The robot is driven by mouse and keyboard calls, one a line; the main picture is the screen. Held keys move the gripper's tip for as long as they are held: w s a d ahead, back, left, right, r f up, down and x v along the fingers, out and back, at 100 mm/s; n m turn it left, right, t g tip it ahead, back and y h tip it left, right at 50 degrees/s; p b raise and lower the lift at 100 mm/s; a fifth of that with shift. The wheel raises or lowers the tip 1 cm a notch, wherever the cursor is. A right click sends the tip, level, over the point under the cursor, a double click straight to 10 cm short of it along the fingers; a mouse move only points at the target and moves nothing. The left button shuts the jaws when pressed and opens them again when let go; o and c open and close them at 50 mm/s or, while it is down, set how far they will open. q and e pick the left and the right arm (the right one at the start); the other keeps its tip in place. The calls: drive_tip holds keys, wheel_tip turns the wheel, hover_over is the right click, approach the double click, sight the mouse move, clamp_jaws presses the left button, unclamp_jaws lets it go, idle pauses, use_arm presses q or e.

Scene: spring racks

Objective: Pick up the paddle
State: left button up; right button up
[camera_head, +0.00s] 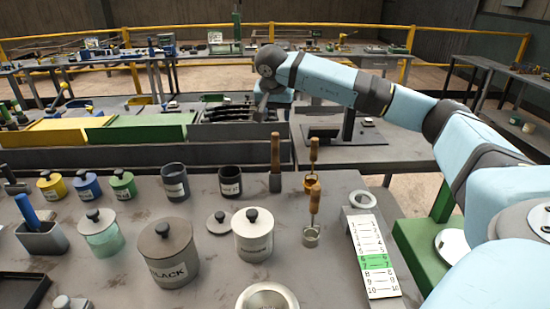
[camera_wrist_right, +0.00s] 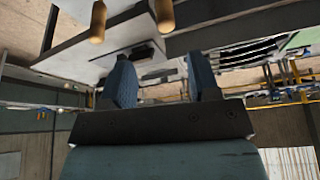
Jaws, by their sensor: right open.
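A paddle-like tool with a brown wooden handle (camera_head: 275,150) stands upright on the table in the head view, its lower end dark and flat. I cannot tell for certain that it is the paddle. Two orange-handled tools, one farther back (camera_head: 313,150) and one nearer (camera_head: 315,196), stand upright in small cups beside it. My right gripper (camera_head: 263,108) is beyond and above these handles, small and partly lost against the dark tray behind. In the wrist view its two blue fingers (camera_wrist_right: 162,78) are apart with nothing between them. Two wooden handle ends (camera_wrist_right: 98,22) show above the fingers there. My left gripper is out of view.
Dark cups and small coloured jars (camera_head: 88,187) are at left. A numbered strip (camera_head: 373,256) lies at right. A raised tray bench (camera_head: 150,130) lies behind.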

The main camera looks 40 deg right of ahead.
sight(276, 135)
drive_tip(key=x, duration=0.7)
drive_tip(key=shift+s+f, duration=0.1)
drive_tip(key=shift+f, duration=0.1)
drive_tip(key=shift+a+f, duration=0.1)
drive_tip(key=shift+f, duration=0.4)
drive_tip(key=x, duration=0.4)
drive_tip(key=shift+w+a+f, duration=0.2)
drive_tip(key=shift+w, duration=0.1)
drive_tip(key=shift+r, duration=0.1)
drive_tip(key=c, duration=1)
